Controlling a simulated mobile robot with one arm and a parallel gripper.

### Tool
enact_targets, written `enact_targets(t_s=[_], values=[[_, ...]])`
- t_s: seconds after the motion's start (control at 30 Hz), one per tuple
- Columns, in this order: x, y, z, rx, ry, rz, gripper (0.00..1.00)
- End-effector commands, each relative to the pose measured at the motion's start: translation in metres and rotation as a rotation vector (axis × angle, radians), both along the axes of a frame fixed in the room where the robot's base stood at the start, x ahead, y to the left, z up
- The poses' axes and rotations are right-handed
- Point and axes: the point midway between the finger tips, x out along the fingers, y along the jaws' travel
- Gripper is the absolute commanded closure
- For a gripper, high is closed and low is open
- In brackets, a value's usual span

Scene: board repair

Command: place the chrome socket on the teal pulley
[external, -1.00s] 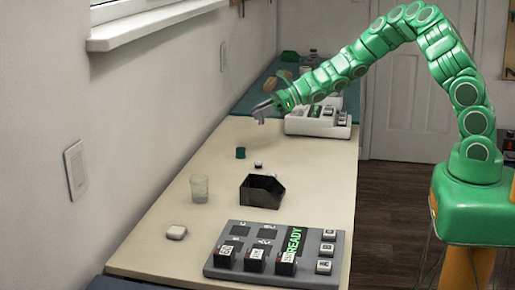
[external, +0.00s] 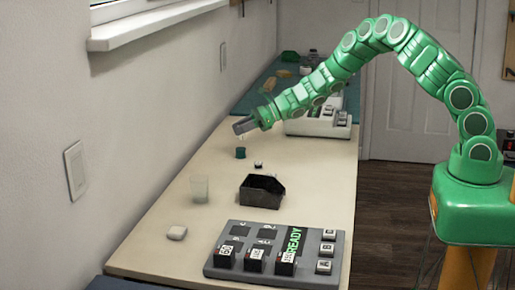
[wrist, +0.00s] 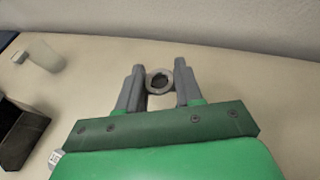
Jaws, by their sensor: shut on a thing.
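My gripper (external: 242,127) is shut on the chrome socket (wrist: 159,81), a grey metal ring seen from above between the two fingers in the wrist view. In the external view the socket is too small to make out clearly. The teal pulley (external: 240,153) is a small dark teal cylinder standing on the table, just below my gripper in the external picture, with a gap between them. I cannot make out the pulley in the wrist view; the socket and gripper may hide it.
A small black-and-white piece (external: 258,164) lies right of the pulley. An open black bin (external: 262,192), a clear glass (external: 199,189) and a white block (external: 177,232) stand nearer. A grey panel (external: 225,270) with keys fills the near end. The wall borders the left.

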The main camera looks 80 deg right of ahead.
Motion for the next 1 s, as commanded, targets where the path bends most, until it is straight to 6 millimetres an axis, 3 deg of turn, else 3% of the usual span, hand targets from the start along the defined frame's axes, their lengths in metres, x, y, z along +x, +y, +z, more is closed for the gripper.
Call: enact_targets(t_s=[0.23,0.5,0.93,0.97,1.0], values=[[0.005,-0.002,-0.005,-0.002,-0.002,0.001,0.98],[0.005,-0.001,-0.033,0.002,0.000,0.001,0.98],[0.005,-0.001,-0.038,0.000,-0.002,0.001,0.98],[0.005,-0.001,-0.038,0.000,-0.002,0.001,0.63],[0.005,-0.001,-0.038,0.000,-0.002,0.001,0.57]])
